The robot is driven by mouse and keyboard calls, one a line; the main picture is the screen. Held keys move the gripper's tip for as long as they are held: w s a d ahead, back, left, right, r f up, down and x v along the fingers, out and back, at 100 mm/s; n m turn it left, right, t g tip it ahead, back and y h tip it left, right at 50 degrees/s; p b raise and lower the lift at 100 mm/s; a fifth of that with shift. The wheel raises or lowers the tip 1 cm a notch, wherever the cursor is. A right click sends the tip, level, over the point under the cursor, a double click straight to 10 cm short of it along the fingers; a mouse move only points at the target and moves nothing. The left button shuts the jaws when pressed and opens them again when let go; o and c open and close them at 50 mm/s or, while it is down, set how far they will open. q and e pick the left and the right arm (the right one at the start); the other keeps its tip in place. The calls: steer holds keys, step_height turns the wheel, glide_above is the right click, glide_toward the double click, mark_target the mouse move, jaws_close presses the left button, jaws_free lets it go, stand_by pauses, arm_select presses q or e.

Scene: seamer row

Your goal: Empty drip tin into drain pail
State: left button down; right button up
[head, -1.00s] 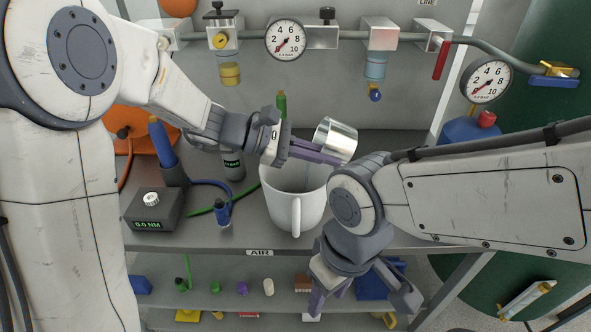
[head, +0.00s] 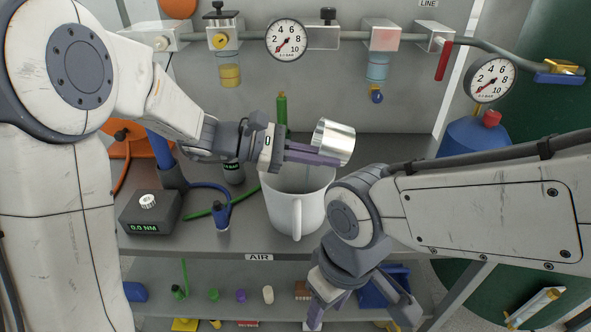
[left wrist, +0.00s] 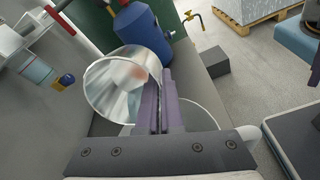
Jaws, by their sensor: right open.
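The drip tin (head: 335,139) is a shiny metal cup held by my left gripper (head: 318,155) above the white drain pail. It is tilted on its side over the pail's far right rim. In the left wrist view the tin (left wrist: 112,85) shows its open mouth and bright inside, with the purple fingers of my left gripper (left wrist: 160,100) against its side. My right gripper (head: 352,305) is open and empty, low in front of the bench.
A gauge (head: 287,40) and pipe fittings line the back panel. A lower shelf (head: 228,275) holds several small parts. A blue cylinder (head: 468,139) stands at the right.

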arm_select(q)
steer(key=shift+a+r+h+b, duration=0.1)
steer(key=shift+a+h+b, duration=0.65)
steer(key=shift+b, duration=0.1)
steer(key=shift+a+r+h+b, duration=0.1)
steer(key=shift+a+h+b, duration=0.05)
steer(key=shift+h+b, duration=0.65)
stand_by(0.5)
steer(key=shift+r, duration=0.1)
